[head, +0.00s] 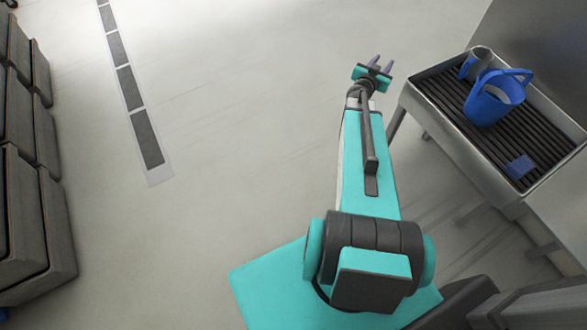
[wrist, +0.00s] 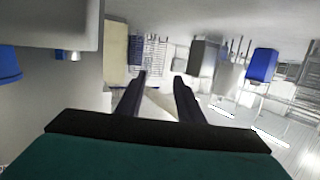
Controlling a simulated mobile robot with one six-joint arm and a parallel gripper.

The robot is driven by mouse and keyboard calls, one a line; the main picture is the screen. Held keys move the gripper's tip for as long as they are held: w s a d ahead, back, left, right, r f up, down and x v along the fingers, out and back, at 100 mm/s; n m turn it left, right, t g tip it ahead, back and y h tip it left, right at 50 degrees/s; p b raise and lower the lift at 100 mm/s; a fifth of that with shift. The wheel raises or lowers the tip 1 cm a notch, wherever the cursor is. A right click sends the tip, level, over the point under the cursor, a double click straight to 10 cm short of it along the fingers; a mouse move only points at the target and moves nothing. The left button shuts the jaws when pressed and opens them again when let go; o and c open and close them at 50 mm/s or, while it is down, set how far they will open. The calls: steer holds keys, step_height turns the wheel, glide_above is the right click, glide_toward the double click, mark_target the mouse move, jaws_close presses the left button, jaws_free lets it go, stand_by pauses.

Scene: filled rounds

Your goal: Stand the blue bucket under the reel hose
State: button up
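The blue bucket (head: 489,104) stands upright on the dark ribbed top of a grey trough-like stand (head: 452,133), at the right of the head view. Its handle arches over its rim. My gripper (head: 374,63) is in the air to the left of the stand, apart from the bucket. Its two fingers are spread with nothing between them, as the wrist view also shows (wrist: 160,90). A blue shape (wrist: 8,64) is cut off at the left edge of the wrist view; I cannot tell if it is the bucket. I cannot make out the reel hose in either view.
Dark crates (head: 35,215) are stacked at the far left. The floor between is clear, with a dark-panelled strip (head: 125,85). The wrist view shows another blue object (wrist: 262,65).

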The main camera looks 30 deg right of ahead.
steer(key=w+a+f+n+y, duration=0.2)
steer(key=a+f+y, duration=0.3)
steer(key=a, duration=0.5)
steer(key=w+a+f+n+y, duration=0.2)
steer(key=a+f+n, duration=0.1)
steer(key=a+f, duration=0.5)
steer(key=w+a+f+n+y, duration=0.2)
steer(key=a+f+y, duration=0.25)
steer(key=a, duration=0.65)
steer(key=s+a+f+n+g+y, duration=0.1)
steer(key=s+a+f+g+y, duration=0.1)
steer(key=s+a+f, duration=0.45)
steer(key=s+a+f+n+g+y, duration=0.1)
steer(key=s+a+f+g, duration=0.15)
steer(key=a, duration=0.65)
steer(key=s+a+f+n+g, duration=0.1)
steer(key=s+a+g, duration=0.1)
steer(key=s, duration=0.7)
steer(key=s+a+f+g, duration=0.2)
steer(key=s+a+g, duration=0.1)
steer(key=s, duration=0.6)
steer(key=s+a+f+n+g+h, duration=0.1)
steer(key=s+g, duration=0.3)
steer(key=s, duration=0.6)
steer(key=shift+a+f+n+g, duration=0.35)
steer(key=shift+a+f, duration=0.15)
steer(key=shift+a, duration=0.25)
steer(key=shift+r, duration=0.1)
